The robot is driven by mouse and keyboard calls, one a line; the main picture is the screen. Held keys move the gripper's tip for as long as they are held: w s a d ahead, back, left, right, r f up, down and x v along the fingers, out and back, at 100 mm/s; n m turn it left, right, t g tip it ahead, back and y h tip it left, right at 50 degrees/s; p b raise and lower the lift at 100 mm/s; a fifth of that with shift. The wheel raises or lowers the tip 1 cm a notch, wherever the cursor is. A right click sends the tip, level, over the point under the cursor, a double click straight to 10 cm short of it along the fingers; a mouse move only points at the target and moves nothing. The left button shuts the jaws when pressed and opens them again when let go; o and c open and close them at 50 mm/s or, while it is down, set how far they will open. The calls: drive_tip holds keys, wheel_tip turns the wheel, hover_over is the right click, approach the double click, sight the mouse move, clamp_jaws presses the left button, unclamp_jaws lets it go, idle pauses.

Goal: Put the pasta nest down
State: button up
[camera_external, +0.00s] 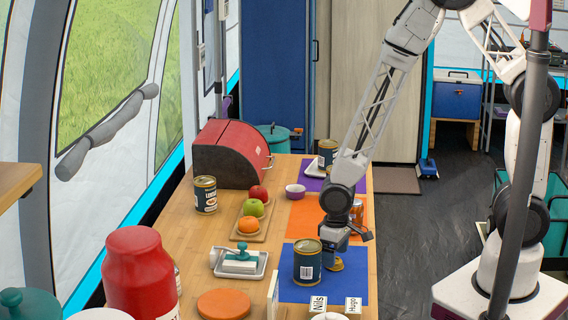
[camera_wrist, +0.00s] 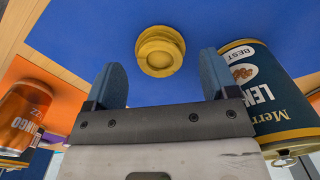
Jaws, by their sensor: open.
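The pasta nest (camera_external: 335,265) is a small yellow coil lying on the blue mat (camera_external: 347,288) in the external view. In the wrist view the nest (camera_wrist: 160,50) shows whole against the blue mat (camera_wrist: 90,30), just past the fingertips and roughly centred between them. My gripper (camera_external: 337,249) is low over the mat, right above the nest. In the wrist view its two blue-grey fingers (camera_wrist: 160,66) are spread wide, with a visible gap on each side of the nest. Nothing is held.
A dark lentil can (camera_external: 307,262) stands close to the left of my gripper; it fills the right of the wrist view (camera_wrist: 265,100). An orange mango can (camera_wrist: 20,112) is on the other side. Name cards (camera_external: 353,305) stand at the front. A butter dish (camera_external: 239,262) is further left.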

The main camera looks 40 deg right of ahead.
drive_tip(key=shift+f, duration=1.15)
drive_tip(key=shift+c, duration=0.2)
drive_tip(key=c, duration=1)
drive_tip(key=shift+r, duration=0.15)
drive_tip(key=shift+r, duration=1.6)
drive_tip(key=s+d, duration=0.3)
drive_tip(key=s, duration=0.1)
drive_tip(key=s+d+r, duration=0.1)
drive_tip(key=s+d, duration=0.2)
drive_tip(key=s, duration=0.1)
drive_tip(key=s+d, duration=0.4)
drive_tip(key=shift+s+r, duration=0.15)
drive_tip(key=shift+r, duration=0.1)
drive_tip(key=shift+d, duration=0.1)
